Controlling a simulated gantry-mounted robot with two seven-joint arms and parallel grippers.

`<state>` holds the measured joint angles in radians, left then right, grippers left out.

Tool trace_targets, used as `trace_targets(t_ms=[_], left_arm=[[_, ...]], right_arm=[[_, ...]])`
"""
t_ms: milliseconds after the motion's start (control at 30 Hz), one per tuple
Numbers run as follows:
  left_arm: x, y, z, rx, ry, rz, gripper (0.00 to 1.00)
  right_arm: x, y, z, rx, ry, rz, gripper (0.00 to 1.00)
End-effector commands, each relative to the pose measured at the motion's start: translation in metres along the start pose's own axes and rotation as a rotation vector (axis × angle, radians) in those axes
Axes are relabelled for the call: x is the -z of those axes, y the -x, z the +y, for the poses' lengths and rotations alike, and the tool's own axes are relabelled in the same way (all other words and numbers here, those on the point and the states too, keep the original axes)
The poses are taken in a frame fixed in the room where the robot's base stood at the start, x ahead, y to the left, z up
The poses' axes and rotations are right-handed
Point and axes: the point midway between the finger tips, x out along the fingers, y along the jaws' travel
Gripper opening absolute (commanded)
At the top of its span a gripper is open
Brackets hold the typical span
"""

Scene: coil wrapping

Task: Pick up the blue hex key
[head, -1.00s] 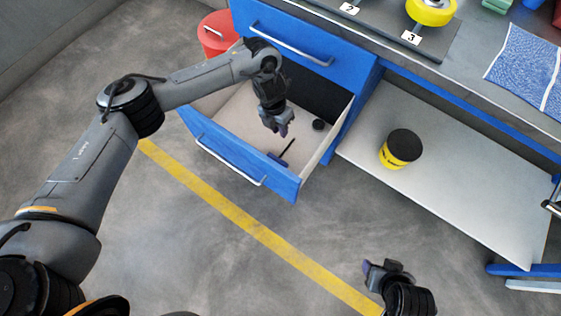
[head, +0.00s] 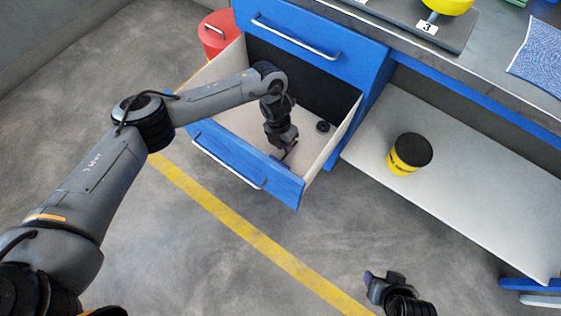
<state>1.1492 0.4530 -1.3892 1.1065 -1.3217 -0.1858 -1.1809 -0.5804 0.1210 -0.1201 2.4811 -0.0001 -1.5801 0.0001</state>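My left gripper (head: 286,147) reaches down into the open blue drawer (head: 244,163), close to the drawer floor near its front wall. The hex key (head: 291,152), a thin dark shaft with a blue part, lies on the drawer floor right at my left fingertips. Most of it is hidden behind the gripper. I cannot tell whether the fingers touch it or have closed. My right gripper (head: 373,284) hangs at the bottom of the view over the floor, far from the drawer, and its opening is not clear.
A small dark round object (head: 323,127) lies in the drawer. A black-lidded yellow tub (head: 409,154) stands on the low grey shelf (head: 470,190). A red bin (head: 219,32) stands behind the drawer.

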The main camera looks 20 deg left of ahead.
Motion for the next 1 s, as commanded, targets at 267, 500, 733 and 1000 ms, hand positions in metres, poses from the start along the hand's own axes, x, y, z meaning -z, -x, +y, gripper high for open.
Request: trace_targets(t_ms=[267, 500, 733, 1000], left_arm=[[0.000, -0.038, 0.002, 0.000, -0.001, 0.000, 0.22], [0.000, -0.041, 0.001, 0.000, -0.001, 0.000, 0.22], [0.000, -0.041, 0.001, 0.000, -0.001, 0.000, 0.00], [0.000, -0.040, 0.001, 0.000, -0.001, 0.001, 0.00]], right_arm=[[-0.009, -0.027, 0.000, -0.002, 0.003, -0.002, 0.57], [-0.009, -0.027, 0.000, -0.002, 0.002, -0.001, 0.57], [-0.008, -0.026, -0.001, -0.001, 0.000, -0.001, 0.57], [-0.008, -0.026, -0.002, 0.002, -0.003, 0.000, 0.57]])
